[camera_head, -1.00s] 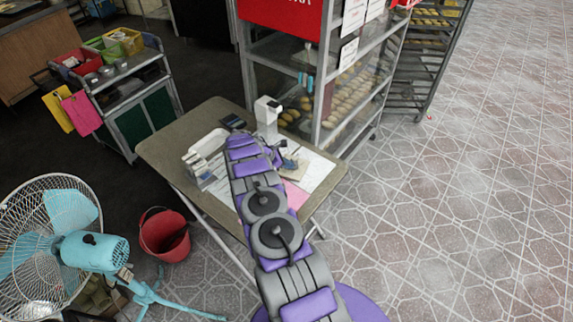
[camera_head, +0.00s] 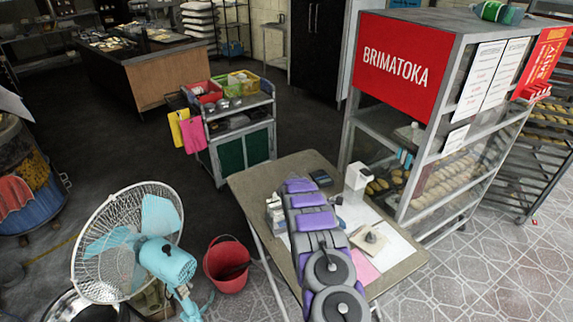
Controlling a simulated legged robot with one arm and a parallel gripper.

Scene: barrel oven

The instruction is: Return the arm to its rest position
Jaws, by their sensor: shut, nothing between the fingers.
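My arm (camera_head: 316,220), in grey and purple segments, reaches from the bottom edge up over the small folding table, in front of part of its top. Two round dark joints show on its nearer part, and its far purple segments cover items at the table's middle. I cannot make out my gripper or its fingers in this view. The table (camera_head: 257,183) has a brown top. On it are a white upright device (camera_head: 356,182), a dark small device (camera_head: 321,178), white papers (camera_head: 398,246), a pink sheet (camera_head: 363,268) and a pale block with a dark knob (camera_head: 369,238).
A blue standing fan (camera_head: 166,262) and a red bucket (camera_head: 228,266) stand left of the table. A trolley (camera_head: 240,120) with coloured bins is behind it. A glass bread cabinet (camera_head: 440,150) with a red sign is close at the right. Tiled floor (camera_head: 480,285) is open at bottom right.

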